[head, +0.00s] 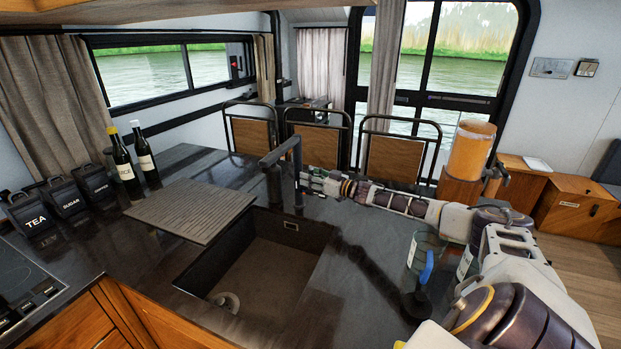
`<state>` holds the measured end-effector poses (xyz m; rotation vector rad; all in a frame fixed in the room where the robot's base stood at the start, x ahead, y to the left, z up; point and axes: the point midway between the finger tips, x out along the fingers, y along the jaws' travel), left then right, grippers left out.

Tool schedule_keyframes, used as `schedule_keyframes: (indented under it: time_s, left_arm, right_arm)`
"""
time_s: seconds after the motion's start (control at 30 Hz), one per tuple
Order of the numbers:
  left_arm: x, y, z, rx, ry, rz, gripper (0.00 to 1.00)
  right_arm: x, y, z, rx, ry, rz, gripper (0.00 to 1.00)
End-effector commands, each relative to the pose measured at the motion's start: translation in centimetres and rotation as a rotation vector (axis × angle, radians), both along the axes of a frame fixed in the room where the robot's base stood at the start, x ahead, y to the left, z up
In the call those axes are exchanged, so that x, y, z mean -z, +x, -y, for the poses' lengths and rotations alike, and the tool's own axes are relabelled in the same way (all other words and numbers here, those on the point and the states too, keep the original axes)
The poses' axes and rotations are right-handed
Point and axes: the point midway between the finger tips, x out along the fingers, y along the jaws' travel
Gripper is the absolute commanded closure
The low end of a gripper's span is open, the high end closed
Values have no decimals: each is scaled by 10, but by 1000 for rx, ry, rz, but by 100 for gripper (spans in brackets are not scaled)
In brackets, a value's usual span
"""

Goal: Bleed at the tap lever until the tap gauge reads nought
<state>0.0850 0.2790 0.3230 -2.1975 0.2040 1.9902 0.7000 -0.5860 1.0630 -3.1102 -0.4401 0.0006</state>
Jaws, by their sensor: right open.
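The black tap (273,183) stands on the dark counter at the back edge of the sink (262,265). Its top arm reaches to the right, ending in a slim upright dark part (298,158); I cannot tell whether this is the lever. My right gripper (305,182) comes in from the right, level above the counter. It is open, with its fingertips close beside the tap's right side. I cannot tell whether they touch it. I cannot make out a tap gauge or any reading. My left gripper is not in view.
A ribbed board (190,208) lies left of the sink. Two bottles (122,160) and black canisters (30,215) stand further left. A blue-handled object (426,267) and glassware stand under my right arm. An orange-filled dispenser (471,150) is at right; chairs (320,145) line the back.

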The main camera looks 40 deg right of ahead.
Motion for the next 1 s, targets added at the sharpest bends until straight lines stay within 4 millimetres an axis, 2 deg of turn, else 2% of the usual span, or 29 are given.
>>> schedule_keyframes:
  time_s: [0.13, 0.43, 1.0]
  left_arm:
    - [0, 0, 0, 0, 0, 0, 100]
    - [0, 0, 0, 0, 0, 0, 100]
    - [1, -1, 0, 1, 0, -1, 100]
  right_arm:
    - [0, 0, 0, 0, 0, 0, 61]
    - [0, 0, 0, 0, 0, 0, 100]
    - [1, 0, 1, 0, -17, 9, 100]
